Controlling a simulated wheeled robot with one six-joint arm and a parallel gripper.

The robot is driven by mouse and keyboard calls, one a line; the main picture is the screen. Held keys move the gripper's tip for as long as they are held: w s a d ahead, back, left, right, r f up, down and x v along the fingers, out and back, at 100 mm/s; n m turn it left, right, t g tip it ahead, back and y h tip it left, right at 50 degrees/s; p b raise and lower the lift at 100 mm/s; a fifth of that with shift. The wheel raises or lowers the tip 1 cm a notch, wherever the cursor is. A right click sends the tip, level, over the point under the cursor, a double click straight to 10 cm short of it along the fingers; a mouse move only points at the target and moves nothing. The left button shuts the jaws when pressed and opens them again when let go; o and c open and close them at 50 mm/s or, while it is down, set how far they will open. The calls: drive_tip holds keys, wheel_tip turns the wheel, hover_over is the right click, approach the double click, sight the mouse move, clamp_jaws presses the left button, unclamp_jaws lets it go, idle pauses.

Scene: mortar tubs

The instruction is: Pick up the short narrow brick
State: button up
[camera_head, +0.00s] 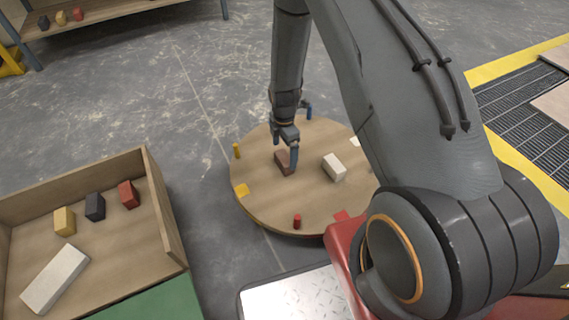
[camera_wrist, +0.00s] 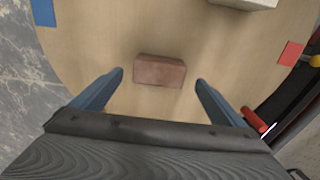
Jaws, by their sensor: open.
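A short reddish-brown brick (camera_wrist: 160,71) lies on the round wooden table in the wrist view, centred between and just beyond my fingertips. In the head view the same brown brick (camera_head: 283,163) sits left of the table's middle, partly hidden by my gripper. My gripper (camera_head: 287,154) is open with blue fingers, pointing down over the table at the brick. In the wrist view my gripper (camera_wrist: 160,77) has one finger to each side of the brick, with gaps on both sides, and holds nothing.
A white brick (camera_head: 334,167) lies right of the brown one on the round table (camera_head: 262,208). Coloured pegs and patches mark the table's edge, including a red peg (camera_head: 297,221). A wooden bin (camera_head: 163,215) at left holds yellow, black, red and white blocks.

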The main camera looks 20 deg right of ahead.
sight(284, 157)
wheel_tip(284, 157, down, 5)
drive_tip(key=shift+w+r+b, duration=0.1)
drive_tip(key=shift+b, duration=0.95)
drive_tip(key=c, duration=1.5)
drive_tip(key=shift+o, duration=0.2)
drive_tip(key=shift+r, duration=0.1)
